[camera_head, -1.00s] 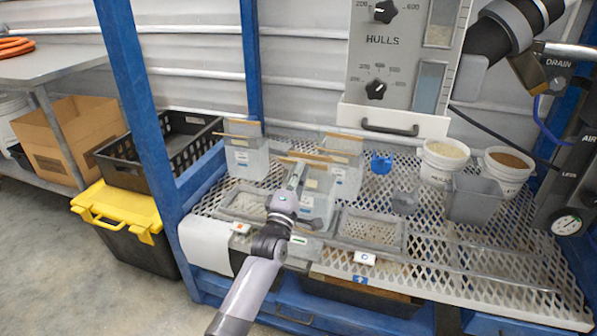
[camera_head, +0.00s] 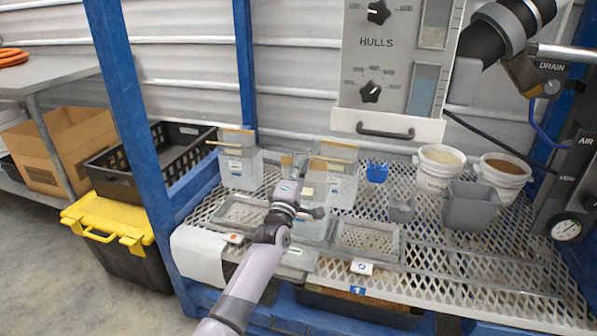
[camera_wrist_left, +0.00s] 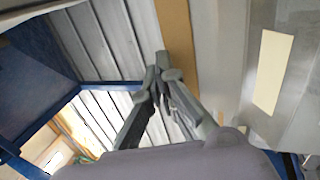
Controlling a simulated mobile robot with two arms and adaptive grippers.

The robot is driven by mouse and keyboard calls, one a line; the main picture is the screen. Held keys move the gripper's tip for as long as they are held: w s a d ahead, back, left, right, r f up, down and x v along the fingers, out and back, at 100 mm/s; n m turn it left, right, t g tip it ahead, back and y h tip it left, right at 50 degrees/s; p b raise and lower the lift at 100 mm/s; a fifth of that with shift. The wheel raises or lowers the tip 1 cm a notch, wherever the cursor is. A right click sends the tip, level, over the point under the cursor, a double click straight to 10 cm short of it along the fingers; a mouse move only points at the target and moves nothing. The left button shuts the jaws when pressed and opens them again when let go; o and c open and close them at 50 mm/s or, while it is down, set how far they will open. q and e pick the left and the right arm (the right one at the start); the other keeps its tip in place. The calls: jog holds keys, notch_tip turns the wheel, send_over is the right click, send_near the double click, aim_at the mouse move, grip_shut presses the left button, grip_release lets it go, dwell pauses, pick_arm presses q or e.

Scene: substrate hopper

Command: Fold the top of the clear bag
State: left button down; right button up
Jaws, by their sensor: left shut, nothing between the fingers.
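The front clear bag (camera_head: 314,226) stands on the mesh shelf, partly hidden behind my left arm. A small brown piece (camera_head: 286,162) shows near its top, beside my left gripper (camera_head: 295,165). In the left wrist view, my left gripper (camera_wrist_left: 163,72) is shut and empty, its tips close to a brown strip (camera_wrist_left: 177,35). A grey translucent surface with a cream label (camera_wrist_left: 272,72) lies right of that strip. Whether the fingertips touch the strip I cannot tell. Two more clear bags stand behind: one left (camera_head: 240,170), one right (camera_head: 340,186). My right gripper is out of view.
Wire-rimmed trays lie on the mesh shelf, left (camera_head: 240,214) and right (camera_head: 366,238). A blue scoop (camera_head: 377,172), a grey bin (camera_head: 471,206) and two white buckets (camera_head: 437,177) (camera_head: 502,182) stand to the right. The hulls dispenser (camera_head: 388,124) hangs above. A blue post (camera_head: 128,100) rises at left.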

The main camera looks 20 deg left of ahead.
pick_arm(q)
jog(key=shift+w, duration=0.3)
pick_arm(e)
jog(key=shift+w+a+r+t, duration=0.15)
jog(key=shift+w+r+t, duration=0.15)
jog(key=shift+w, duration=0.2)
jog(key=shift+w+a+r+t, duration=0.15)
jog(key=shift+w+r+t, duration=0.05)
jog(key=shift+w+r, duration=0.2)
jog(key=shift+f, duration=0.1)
